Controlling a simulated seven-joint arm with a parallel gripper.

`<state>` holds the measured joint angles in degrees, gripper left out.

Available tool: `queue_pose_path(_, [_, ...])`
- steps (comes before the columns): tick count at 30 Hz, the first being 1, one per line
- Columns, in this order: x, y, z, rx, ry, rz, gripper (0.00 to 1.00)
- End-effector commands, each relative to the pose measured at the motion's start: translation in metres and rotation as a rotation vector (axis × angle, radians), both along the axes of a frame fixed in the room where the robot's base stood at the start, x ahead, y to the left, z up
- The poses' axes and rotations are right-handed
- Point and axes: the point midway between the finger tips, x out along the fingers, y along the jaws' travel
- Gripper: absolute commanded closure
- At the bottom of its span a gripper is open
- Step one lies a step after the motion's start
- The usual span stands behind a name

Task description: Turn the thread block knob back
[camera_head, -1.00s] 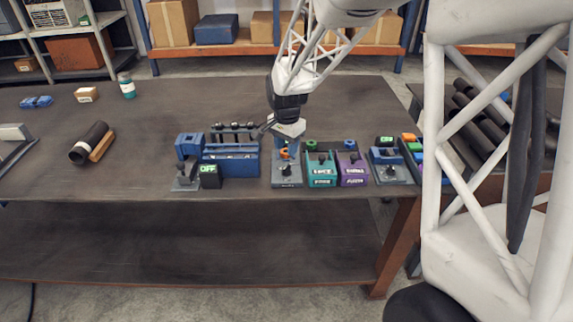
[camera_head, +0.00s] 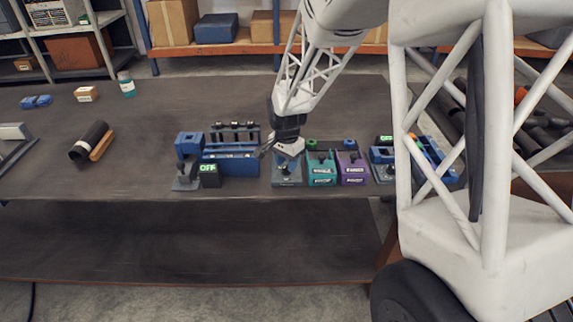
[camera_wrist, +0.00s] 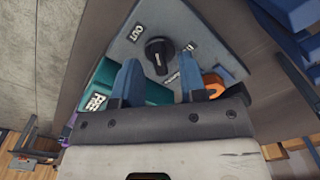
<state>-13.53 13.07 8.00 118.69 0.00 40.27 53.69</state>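A grey block with a black knob (camera_wrist: 159,52) shows in the wrist view; one label on it reads OUT, and the other labels are hard to read. In the head view this grey block (camera_head: 288,182) stands near the bench's front edge, partly hidden by my gripper (camera_head: 291,158). In the wrist view my gripper (camera_wrist: 160,82) has its two blue fingers apart with nothing between the tips. The knob lies just beyond the tips, between their lines; I cannot tell whether they touch it. An orange ring (camera_wrist: 211,85) is partly hidden by the right finger.
A teal block (camera_head: 321,172) and a purple block (camera_head: 352,170) stand close on the right. A blue rack (camera_head: 232,166) and a black box reading OFF (camera_head: 209,176) stand on the left.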

Motion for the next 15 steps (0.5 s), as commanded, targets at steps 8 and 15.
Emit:
queue_pose_path(8, [0.0001, 0.0000, -0.0112, 0.000, -0.001, 0.000, 0.62])
queue_pose_path(15, [0.0000, 0.0000, -0.0113, 0.000, -0.001, 0.000, 0.62])
